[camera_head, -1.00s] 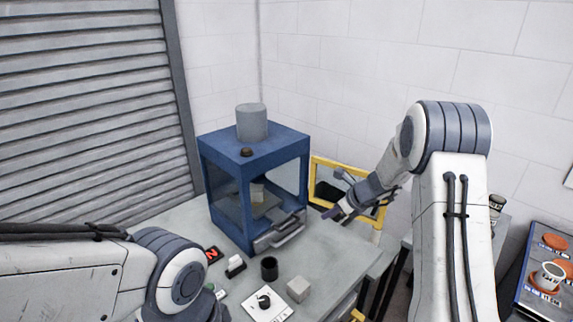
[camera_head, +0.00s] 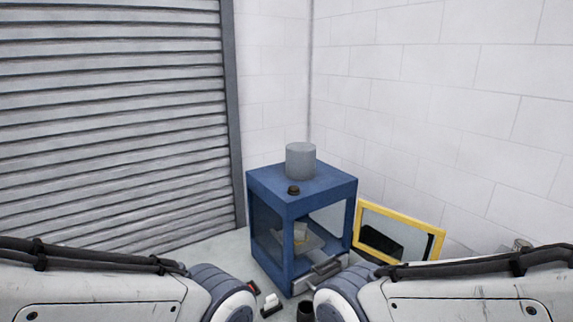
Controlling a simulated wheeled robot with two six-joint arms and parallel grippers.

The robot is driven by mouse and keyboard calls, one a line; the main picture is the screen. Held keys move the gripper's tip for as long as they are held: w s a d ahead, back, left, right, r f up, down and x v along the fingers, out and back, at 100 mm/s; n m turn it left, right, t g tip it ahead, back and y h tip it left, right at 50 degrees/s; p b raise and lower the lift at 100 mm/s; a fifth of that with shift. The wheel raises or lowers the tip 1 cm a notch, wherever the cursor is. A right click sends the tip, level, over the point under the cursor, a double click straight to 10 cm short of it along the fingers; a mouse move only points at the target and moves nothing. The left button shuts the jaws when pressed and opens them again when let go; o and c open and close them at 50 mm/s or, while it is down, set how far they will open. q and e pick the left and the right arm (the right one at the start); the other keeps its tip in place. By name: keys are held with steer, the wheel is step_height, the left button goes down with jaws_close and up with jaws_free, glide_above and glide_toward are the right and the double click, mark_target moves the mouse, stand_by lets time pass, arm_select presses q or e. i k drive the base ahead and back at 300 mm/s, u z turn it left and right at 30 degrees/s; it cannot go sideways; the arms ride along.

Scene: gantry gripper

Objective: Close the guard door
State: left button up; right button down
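The guard door (camera_head: 427,231) is a yellow-framed clear panel. It stands swung open to the right of the blue machine cabinet (camera_head: 290,204), so the cabinet's front right side is open. A small light block (camera_head: 300,232) sits on a plate inside the cabinet. A grey handle-like part (camera_head: 322,271) sticks out at the cabinet's front bottom.
A white wall stands behind the door.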

mark_target(432, 231)
steer(key=u, duration=1.9)
steer(key=k, duration=1)
steer(key=z, duration=1.55)
steer(key=i, duration=1)
